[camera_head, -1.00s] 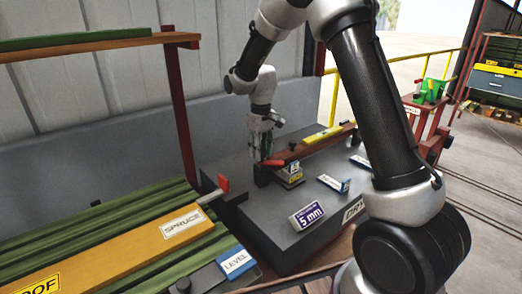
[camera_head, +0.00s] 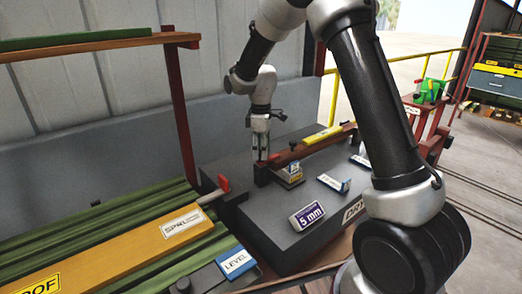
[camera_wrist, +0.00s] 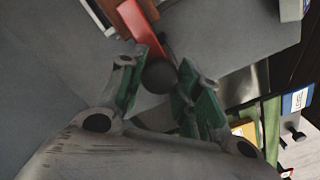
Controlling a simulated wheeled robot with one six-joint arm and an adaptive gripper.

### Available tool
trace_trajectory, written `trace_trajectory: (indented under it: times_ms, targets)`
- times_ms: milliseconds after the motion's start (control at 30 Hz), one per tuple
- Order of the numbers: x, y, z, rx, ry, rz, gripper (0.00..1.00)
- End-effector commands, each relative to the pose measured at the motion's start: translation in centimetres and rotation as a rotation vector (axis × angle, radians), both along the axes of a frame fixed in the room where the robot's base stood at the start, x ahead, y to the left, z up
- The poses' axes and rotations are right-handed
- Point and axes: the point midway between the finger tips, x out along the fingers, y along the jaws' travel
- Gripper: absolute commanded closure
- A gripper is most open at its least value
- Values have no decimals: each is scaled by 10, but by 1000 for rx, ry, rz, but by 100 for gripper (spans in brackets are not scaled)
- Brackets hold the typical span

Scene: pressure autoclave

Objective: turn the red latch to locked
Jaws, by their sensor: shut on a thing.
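The red latch (camera_head: 273,157) shows as a small red piece beside my gripper (camera_head: 262,155) at the near end of the brown beam on the dark grey block. In the wrist view the red latch arm (camera_wrist: 141,25) runs down to a dark round knob (camera_wrist: 159,76). My gripper (camera_wrist: 160,92) has its green-padded fingers on either side of that knob, shut on it. The fingers and knob hide part of the latch. Its pivot is hard to make out, and I cannot read any locked marking.
The brown beam (camera_head: 322,148) carries a yellow level (camera_head: 321,139). Label blocks, including a purple "5 mm" one (camera_head: 307,216), stand on the dark grey block (camera_head: 262,222). A separate red piece (camera_head: 223,184) stands at left by the yellow spruce plank (camera_head: 130,250).

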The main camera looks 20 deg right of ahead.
Motion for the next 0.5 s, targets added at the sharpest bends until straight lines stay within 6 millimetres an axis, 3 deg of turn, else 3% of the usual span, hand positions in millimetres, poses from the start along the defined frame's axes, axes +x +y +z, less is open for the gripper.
trace_trajectory:
  times_ms: [500]
  targets:
    - [1, 0, 1, 0, -2, 40, 100]
